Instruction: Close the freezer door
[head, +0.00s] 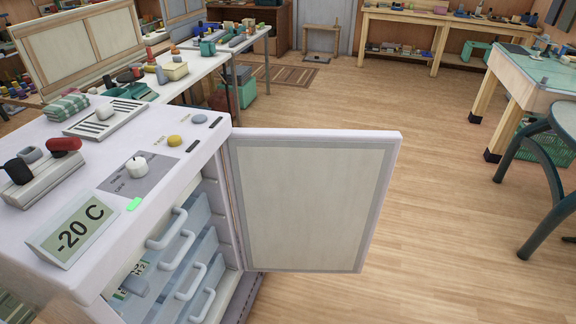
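The freezer (190,165) is a white cabinet at the left, with a "-20 C" sign (75,230) on its top. Its door (315,205) stands wide open, hinged at the cabinet's far right corner and swung out to the right, with its pale inner panel facing me. Inside, blue-grey drawers (170,275) with white loop handles show, all seemingly pushed in. A small label and a grey object are by the lower left drawer. Neither of my grippers is in the head view.
Wooden floor (460,240) is clear in front of and right of the door. A dark green stool (550,180) and a light table (535,75) stand at the right. A cluttered white bench (195,70) runs behind the freezer. Small items sit on the freezer top.

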